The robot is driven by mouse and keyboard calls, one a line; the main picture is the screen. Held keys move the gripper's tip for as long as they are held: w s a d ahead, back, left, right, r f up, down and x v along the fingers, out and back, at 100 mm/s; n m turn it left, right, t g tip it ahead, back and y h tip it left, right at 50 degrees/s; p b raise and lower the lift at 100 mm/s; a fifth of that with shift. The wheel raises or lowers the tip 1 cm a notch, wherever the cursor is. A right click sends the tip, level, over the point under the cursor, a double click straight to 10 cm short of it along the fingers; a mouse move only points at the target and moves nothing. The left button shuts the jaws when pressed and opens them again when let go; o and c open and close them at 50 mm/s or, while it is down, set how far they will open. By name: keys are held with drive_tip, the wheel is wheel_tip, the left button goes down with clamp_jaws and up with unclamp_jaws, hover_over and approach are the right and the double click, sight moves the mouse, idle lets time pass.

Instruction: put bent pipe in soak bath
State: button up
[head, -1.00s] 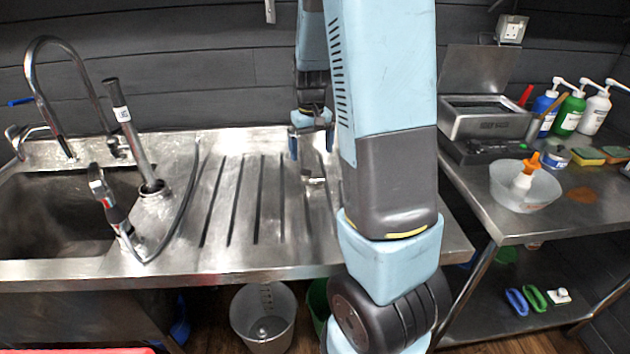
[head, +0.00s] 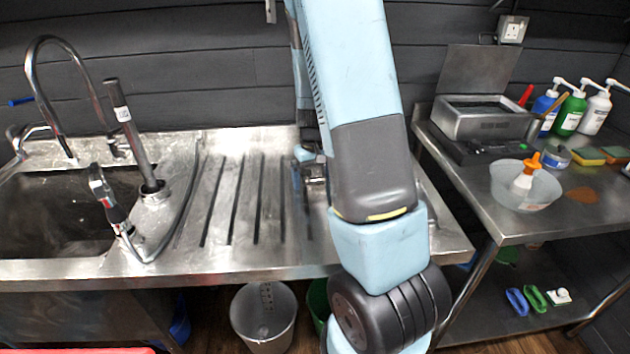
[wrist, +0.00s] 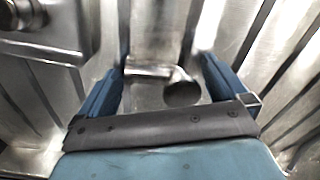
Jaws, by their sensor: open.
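The bent pipe (wrist: 155,70), a short shiny metal elbow with a dark round open end, lies on the ribbed steel draining board (head: 225,200). In the wrist view it sits between the two blue fingers of my gripper (wrist: 163,66), which are open on either side of it. In the head view my gripper (head: 310,163) is low over the board, largely hidden behind my arm. The soak bath (head: 485,124) is a steel box of liquid with its lid raised, on the right-hand bench.
A sink (head: 55,210) with tall taps and a hose is at the left. A clear bowl (head: 525,185) with an orange-topped bottle, sponges (head: 588,156) and pump bottles (head: 570,112) share the right bench. A bucket (head: 263,315) stands below the board.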

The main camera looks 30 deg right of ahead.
drive_tip(key=shift+c, duration=0.3)
drive_tip(key=c, duration=1.1)
